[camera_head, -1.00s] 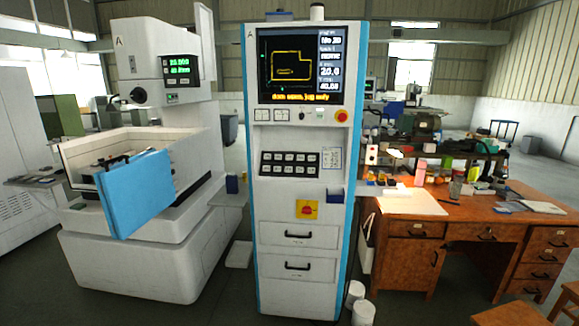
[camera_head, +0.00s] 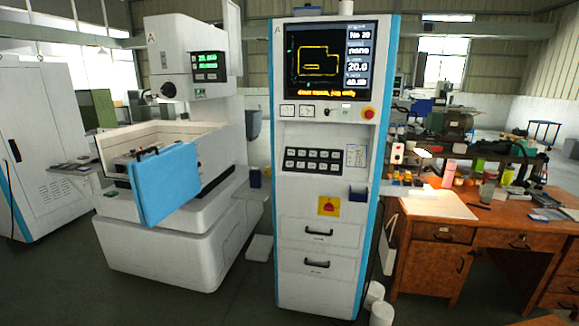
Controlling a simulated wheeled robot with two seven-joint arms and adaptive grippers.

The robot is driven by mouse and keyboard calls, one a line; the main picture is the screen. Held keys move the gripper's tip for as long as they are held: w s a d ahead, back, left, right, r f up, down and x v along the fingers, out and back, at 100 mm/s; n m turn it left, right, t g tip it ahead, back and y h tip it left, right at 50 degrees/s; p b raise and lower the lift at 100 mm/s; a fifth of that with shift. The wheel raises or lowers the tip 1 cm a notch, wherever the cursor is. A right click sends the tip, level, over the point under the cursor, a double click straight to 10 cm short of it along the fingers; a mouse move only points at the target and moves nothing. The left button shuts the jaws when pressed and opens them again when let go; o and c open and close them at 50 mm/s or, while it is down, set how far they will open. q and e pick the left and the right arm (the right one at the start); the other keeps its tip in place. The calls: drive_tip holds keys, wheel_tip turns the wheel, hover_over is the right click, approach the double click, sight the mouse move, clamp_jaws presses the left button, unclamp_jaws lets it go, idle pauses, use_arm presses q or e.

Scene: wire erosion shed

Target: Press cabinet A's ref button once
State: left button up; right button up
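Cabinet A (camera_head: 316,268) stands upright near the middle of the view, white with blue edges and a letter A at its top left. Its screen (camera_head: 331,62) shows a yellow outline and lines of text. Below the screen are small meters, a red emergency knob (camera_head: 368,113) and a dark key panel (camera_head: 317,160) with two rows of light buttons. The button labels are too small to read, so I cannot tell which one is ref. Neither of my grippers is in view.
The white machine A (camera_head: 175,241) with a blue door (camera_head: 166,183) stands left of the cabinet. A wooden desk (camera_head: 497,238) with tools and papers stands at the right. White cylinders (camera_head: 381,313) sit on the floor by the cabinet's lower right. Floor shows in front.

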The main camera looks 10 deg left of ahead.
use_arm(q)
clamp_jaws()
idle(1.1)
